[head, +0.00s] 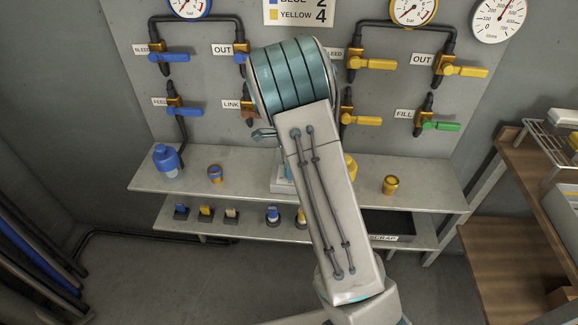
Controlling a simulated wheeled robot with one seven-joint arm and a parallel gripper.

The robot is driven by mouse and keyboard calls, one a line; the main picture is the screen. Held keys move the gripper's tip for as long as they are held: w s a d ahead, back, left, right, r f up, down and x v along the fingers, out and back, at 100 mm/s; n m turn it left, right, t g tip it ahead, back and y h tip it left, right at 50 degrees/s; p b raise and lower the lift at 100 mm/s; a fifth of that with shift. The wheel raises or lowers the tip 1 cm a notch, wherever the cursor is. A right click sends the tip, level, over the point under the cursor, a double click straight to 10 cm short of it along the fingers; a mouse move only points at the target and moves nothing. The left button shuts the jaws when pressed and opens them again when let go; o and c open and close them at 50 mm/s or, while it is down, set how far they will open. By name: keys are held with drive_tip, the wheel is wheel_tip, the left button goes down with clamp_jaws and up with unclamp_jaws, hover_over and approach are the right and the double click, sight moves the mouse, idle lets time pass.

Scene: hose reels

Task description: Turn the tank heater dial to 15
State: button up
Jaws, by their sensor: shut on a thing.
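My arm reaches up through the middle of the head view, and its thick links hide what lies behind them. No dial face marked for a tank heater can be made out. Part of a pale box (282,185) shows on the upper shelf at the left edge of the arm, but I cannot tell whether it is the heater. A yellow container (350,168) shows partly at the arm's right edge.
Several small fittings stand on the lower shelf. Blue, yellow and green valve handles stick out from the wall panel. A wooden rack (520,220) stands at right.

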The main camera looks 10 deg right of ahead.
drive_tip(key=shift+r, duration=0.1)
drive_tip(key=o, duration=1)
drive_tip(key=shift+c, duration=0.2)
wheel_tip(320, 180, up, 14)
